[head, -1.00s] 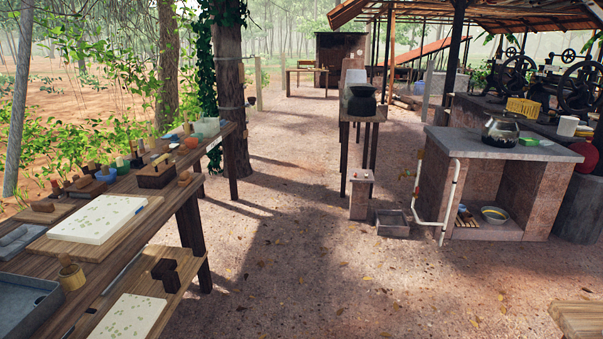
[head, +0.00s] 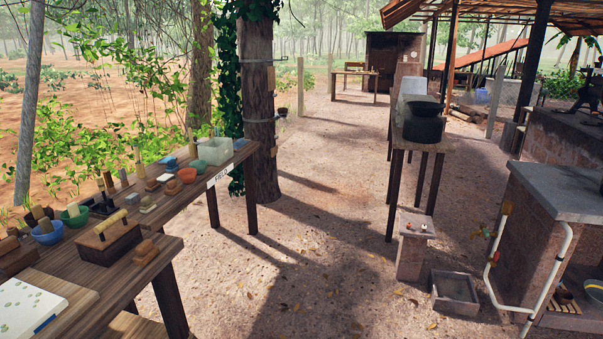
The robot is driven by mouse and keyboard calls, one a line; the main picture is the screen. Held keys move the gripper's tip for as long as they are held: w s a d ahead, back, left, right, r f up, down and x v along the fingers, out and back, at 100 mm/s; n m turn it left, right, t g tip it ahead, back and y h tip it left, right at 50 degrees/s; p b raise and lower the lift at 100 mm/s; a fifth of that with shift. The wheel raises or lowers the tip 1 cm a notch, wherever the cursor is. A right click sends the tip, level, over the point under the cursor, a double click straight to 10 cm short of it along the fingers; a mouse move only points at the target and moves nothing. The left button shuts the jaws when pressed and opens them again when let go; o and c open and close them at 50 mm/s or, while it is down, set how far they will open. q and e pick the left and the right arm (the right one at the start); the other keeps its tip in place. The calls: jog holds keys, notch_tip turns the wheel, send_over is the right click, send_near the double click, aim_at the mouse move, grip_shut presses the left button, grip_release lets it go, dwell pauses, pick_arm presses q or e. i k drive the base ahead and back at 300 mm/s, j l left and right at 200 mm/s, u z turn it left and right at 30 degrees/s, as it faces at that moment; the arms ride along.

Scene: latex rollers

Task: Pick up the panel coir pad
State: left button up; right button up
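I cannot tell for sure which item is the panel coir pad. More brown blocks (head: 15,258) sit at the left edge of the view. A white panel with green marks (head: 28,305) lies on a wooden board at lower left. Neither of my grippers is in view.

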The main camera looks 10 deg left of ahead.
aim_at(172, 188)
jog(key=i+u, duration=0.25)
jog(key=i, duration=0.25)
jog(key=i+u, duration=0.25)
jog(key=i, duration=0.25)
jog(key=i+l+u, duration=0.25)
jog(key=i, duration=0.25)
jog(key=i+l+u, duration=0.25)
jog(key=i, duration=0.2)
jog(key=j, duration=0.1)
